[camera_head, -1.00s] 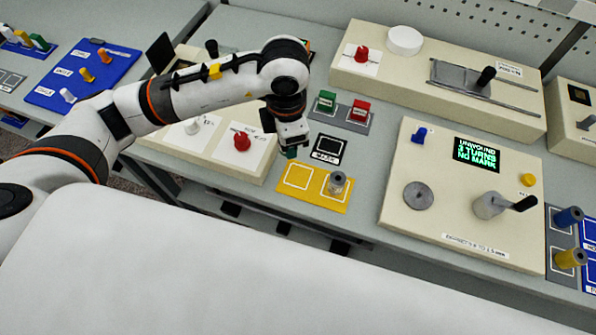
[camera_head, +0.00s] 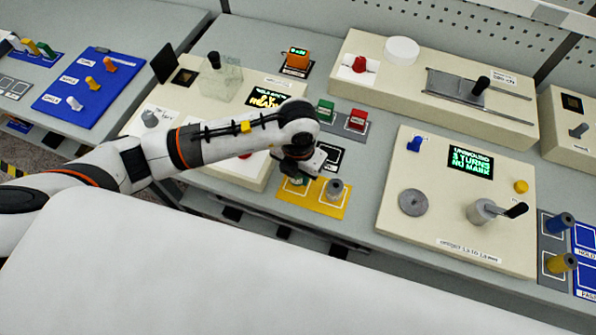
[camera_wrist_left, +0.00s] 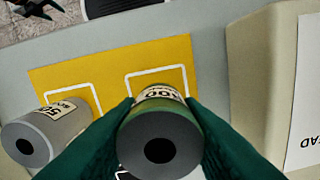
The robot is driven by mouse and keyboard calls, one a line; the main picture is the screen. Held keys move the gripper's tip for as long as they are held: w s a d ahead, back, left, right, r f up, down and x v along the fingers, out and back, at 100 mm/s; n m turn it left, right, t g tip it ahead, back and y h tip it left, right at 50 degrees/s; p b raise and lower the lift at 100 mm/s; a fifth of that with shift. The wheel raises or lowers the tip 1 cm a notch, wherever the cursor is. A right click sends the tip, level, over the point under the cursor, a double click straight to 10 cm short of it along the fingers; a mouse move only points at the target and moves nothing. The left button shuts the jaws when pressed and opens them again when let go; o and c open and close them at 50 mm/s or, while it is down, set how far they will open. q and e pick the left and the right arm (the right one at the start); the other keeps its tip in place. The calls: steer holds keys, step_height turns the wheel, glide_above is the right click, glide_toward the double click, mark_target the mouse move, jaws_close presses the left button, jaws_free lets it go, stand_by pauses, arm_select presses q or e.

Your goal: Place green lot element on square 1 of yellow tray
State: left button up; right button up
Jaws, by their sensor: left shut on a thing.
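The yellow tray (camera_head: 318,208) lies near the front edge of the table, with two white-outlined squares. It also shows in the left wrist view (camera_wrist_left: 115,75). A grey lot element (camera_head: 335,189) stands upright on its right square. My left gripper (camera_head: 298,174) is over its left square. In the left wrist view my gripper (camera_wrist_left: 160,130) is shut on the green lot element (camera_wrist_left: 160,110), a green cylinder with a grey end and a pale label. The green element is upright at the outlined square beside the grey element (camera_wrist_left: 45,135). I cannot tell whether its base touches the tray.
A black marked pad (camera_head: 327,157) lies just behind the tray. A beige machine with a crank (camera_head: 483,211) stands to the right. Another beige machine (camera_head: 232,168) stands close on the left. Green and red blocks (camera_head: 326,111) stand farther back.

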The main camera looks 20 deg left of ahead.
arm_select(q)
steer(key=shift+f, duration=0.75)
arm_select(e)
steer(key=shift+a+r, duration=0.2)
steer(key=shift+a, duration=0.1)
arm_select(q)
steer(key=shift+f, duration=0.1)
steer(key=shift+f, duration=0.15)
steer(key=o, duration=1)
arm_select(e)
steer(key=shift+f, duration=0.15)
